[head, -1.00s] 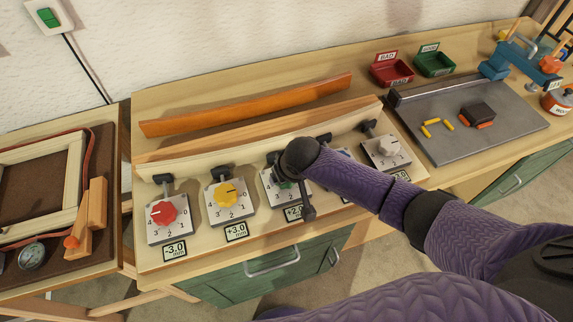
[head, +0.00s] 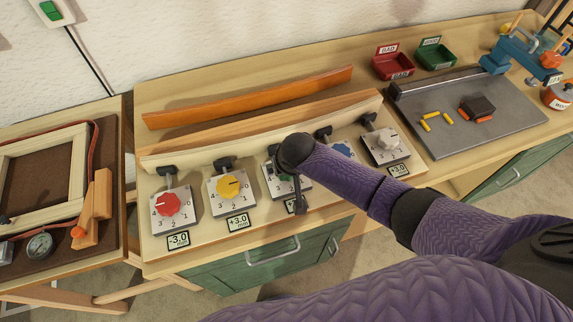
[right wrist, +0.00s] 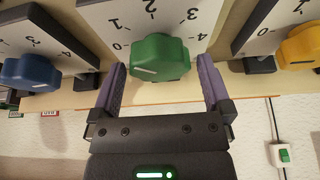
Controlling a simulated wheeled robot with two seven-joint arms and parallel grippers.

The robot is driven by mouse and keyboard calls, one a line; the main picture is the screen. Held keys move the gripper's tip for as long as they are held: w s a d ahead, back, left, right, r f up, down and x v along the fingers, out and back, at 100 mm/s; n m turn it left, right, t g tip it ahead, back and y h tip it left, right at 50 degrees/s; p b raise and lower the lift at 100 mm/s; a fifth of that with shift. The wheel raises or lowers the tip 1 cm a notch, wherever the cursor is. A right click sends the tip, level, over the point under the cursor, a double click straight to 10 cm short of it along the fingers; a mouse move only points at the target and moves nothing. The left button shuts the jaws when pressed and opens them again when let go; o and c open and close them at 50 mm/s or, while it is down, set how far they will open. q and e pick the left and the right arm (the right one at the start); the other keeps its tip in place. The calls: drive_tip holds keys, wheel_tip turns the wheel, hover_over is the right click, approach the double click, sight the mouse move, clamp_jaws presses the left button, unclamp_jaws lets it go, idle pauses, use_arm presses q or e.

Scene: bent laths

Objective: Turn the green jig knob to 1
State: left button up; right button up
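The green jig knob (right wrist: 160,58) sits on a white dial plate (right wrist: 172,14) numbered 0 to 4, in the middle of a row of knobs. In the right wrist view it stands between the two purple fingers of my right gripper (right wrist: 161,80), with a gap on each side. A pale mark shows on the knob's lower left, but I cannot tell which number it points to. In the head view my right gripper (head: 290,188) covers most of the green knob and its readout. My left gripper is not in view.
A red knob (head: 168,204) and a yellow knob (head: 228,187) stand to the left, a blue knob (head: 343,150) and a white knob (head: 387,138) to the right. An orange bent lath (head: 250,98) lies behind. A grey plate (head: 450,135) lies at right.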

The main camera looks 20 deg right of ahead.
drive_tip(key=p+v, duration=0.4)
drive_tip(key=v, duration=0.6)
